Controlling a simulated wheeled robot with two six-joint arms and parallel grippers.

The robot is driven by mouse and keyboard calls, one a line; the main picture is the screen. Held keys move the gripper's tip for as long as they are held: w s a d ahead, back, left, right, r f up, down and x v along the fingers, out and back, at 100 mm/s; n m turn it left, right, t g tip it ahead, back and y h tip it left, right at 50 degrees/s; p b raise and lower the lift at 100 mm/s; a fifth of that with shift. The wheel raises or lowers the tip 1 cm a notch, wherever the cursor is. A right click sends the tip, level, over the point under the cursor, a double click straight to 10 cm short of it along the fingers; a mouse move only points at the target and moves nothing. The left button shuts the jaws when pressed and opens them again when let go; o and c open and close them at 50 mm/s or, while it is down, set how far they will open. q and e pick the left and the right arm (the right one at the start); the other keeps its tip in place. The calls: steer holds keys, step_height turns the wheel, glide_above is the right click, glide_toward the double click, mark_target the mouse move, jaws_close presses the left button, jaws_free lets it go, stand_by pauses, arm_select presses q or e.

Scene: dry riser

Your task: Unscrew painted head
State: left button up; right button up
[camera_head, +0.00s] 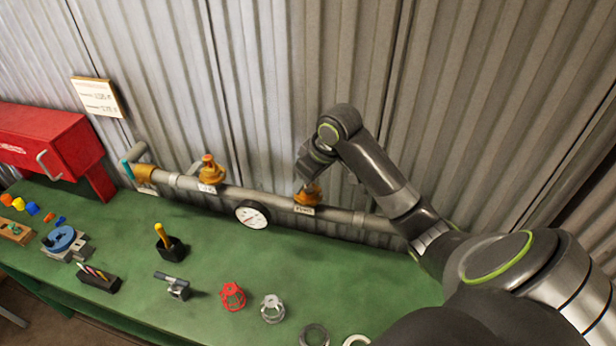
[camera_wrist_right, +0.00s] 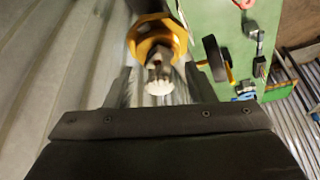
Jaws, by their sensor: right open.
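The white painted head (camera_wrist_right: 158,86) shows in the right wrist view, with a toothed end facing the camera, in an orange-brass fitting (camera_wrist_right: 150,30). In the head view this fitting (camera_head: 307,195) is on the right part of the pipe, with a small tag below it, and my right gripper largely hides its top. My right gripper (camera_wrist_right: 159,80) is open, with a finger on each side of the head; I cannot tell whether either touches it. Another orange-brass fitting (camera_head: 210,170) stands further left on the pipe. My left gripper is not in view.
The grey pipe (camera_head: 240,192) runs along the corrugated wall above the green bench (camera_head: 215,262). A round gauge (camera_head: 252,214) is below the pipe. A red cage (camera_head: 232,296), a grey cage (camera_head: 272,308), rings, a black holder (camera_head: 171,248) and a red cabinet (camera_head: 50,145) are around.

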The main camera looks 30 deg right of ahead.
steer(key=m+h, duration=0.1)
steer(key=m, duration=0.2)
steer(key=m+h, duration=0.1)
steer(key=m, duration=0.2)
steer(key=shift+h, duration=0.3)
jaws_close()
steer(key=n+y, duration=0.1)
steer(key=n, duration=0.2)
steer(key=shift+d+n+y, duration=0.1)
steer(key=shift+n+y, duration=0.6)
steer(key=shift+n, duration=0.6)
steer(key=n, duration=0.2)
steer(key=shift+n+g+y, duration=0.3)
steer(key=shift+y, duration=0.1)
steer(key=n+y, duration=0.1)
steer(key=n, duration=0.2)
steer(key=shift+g, duration=0.3)
